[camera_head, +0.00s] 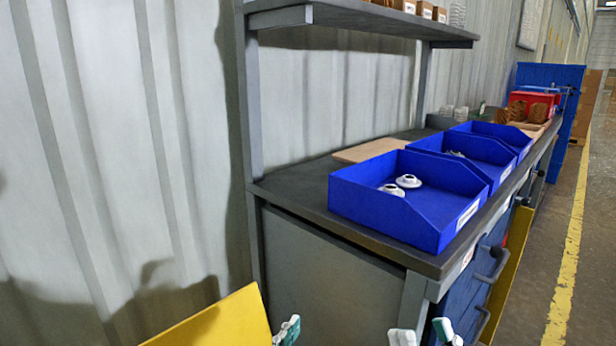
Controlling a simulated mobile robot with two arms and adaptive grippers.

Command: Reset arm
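My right gripper (424,335) pokes up at the bottom edge, right of centre. Its two white and teal fingertips stand apart with nothing visible between them. The tip of my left gripper (287,331) shows at the bottom edge beside a yellow panel; the rest is cut off, so I cannot tell its opening. Both are low in front of the workbench (300,196). The nearest blue bin (420,222) on the bench holds two white round parts (408,181), which may be cartridge pieces.
Two more blue bins (468,150) stand behind the first. A wooden board (370,151) lies on the bench, and a shelf (360,22) overhangs it. The yellow panel (222,322) is close at lower left. The floor (535,250) beside the yellow line is clear.

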